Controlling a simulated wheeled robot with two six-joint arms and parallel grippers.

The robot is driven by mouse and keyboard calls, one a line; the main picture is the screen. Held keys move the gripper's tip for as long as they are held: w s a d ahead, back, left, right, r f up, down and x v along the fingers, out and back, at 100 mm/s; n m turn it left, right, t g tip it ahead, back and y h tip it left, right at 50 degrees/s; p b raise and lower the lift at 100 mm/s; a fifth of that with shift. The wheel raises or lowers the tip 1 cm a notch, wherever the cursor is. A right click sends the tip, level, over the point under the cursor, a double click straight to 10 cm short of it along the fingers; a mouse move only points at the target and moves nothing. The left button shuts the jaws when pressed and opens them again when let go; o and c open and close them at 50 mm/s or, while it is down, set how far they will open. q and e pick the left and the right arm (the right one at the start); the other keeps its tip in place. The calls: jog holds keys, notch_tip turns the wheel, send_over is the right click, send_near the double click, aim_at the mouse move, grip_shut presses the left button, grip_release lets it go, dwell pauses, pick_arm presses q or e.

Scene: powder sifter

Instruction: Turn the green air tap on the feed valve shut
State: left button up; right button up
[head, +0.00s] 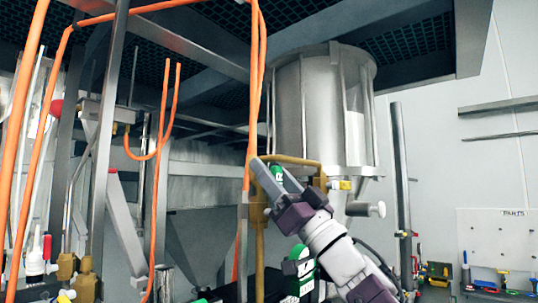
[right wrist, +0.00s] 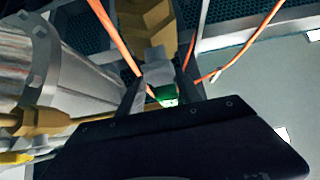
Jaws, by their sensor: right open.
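The green air tap (head: 279,174) shows as a small green piece with a white mark, by the brass pipework below the steel hopper. My right gripper (head: 270,172) reaches up to it from the lower right. In the right wrist view the green tap (right wrist: 165,95) lies between my two open fingers (right wrist: 160,88), near the right finger. I cannot tell whether it touches a finger. A brass body (right wrist: 148,25) stands just beyond it with a grey block. Much of the tap is hidden by my fingers and the dark palm. My left gripper is not in view.
The steel hopper (head: 290,105) hangs above and behind my right gripper. Orange hoses (head: 255,90) run down close to its left. Steel posts (head: 397,170) stand at both sides. A white pegboard (head: 500,240) with tools is at the far right.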

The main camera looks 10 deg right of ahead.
jog(key=shift+a+r, duration=0.2)
jog(key=shift+r, duration=0.05)
jog(key=shift+s+a+r, duration=0.1)
jog(key=shift+s+a, duration=0.25)
jog(key=shift+s, duration=0.2)
jog(key=shift+c, duration=1)
jog(key=shift+d, duration=0.1)
jog(key=c, duration=0.5)
jog(key=shift+w+d, duration=0.2)
jog(key=shift+w, duration=0.1)
grip_shut()
jog(key=shift+s+a, duration=0.1)
jog(key=shift+f, duration=0.2)
